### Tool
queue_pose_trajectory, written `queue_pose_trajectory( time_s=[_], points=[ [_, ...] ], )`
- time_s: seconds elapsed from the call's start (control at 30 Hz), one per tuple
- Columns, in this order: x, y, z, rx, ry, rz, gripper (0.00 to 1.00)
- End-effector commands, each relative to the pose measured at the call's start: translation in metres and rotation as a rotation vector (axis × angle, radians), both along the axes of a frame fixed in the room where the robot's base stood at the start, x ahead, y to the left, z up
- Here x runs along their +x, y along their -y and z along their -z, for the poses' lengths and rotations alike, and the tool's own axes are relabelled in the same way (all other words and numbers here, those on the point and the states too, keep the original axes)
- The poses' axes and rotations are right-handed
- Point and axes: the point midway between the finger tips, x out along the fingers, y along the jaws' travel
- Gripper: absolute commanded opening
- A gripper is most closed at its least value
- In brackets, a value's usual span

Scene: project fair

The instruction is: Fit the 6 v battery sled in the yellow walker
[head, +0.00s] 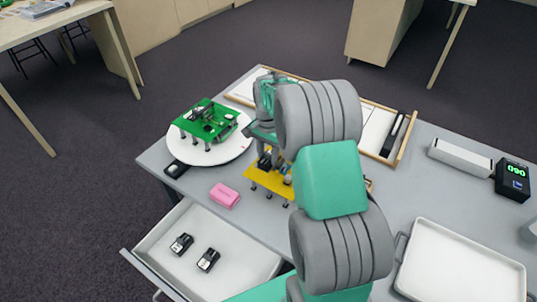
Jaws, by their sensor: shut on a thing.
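The yellow walker (268,181), a yellow plate on short dark legs, stands on the grey table and is partly hidden by my arm. My gripper (264,153) points down over its left part, shut on a small dark block (264,162) that looks like a battery sled. Its label cannot be read, and I cannot tell whether it touches the walker. Two black sleds with pale labels, a left one (181,243) and a right one (208,260), lie in the open drawer (240,268). Another dark block (177,169) lies on the table's left edge.
A green walker (209,121) stands on a white round plate (237,147). A pink block (224,196) lies left of the yellow walker. A wood-framed tray (404,149) is behind my arm. A white tray (460,262), a pale box (460,157) and a black display (512,180) are at right.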

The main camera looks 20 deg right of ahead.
Motion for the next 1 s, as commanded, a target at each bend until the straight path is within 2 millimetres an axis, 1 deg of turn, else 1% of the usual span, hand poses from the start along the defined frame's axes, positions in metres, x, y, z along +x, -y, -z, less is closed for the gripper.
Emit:
queue_pose_trajectory(
  time_s=[0.03,0.93,0.97,1.0],
  points=[
    [-0.0065,-0.0016,0.0119,0.005,-0.020,-0.001,0.02],
    [-0.0067,-0.0011,0.0148,0.004,-0.019,0.000,0.02],
    [-0.0067,-0.0011,0.0148,0.004,-0.019,0.000,0.39],
    [-0.0067,-0.0011,0.0148,0.004,-0.019,0.000,0.43]
  ],
)
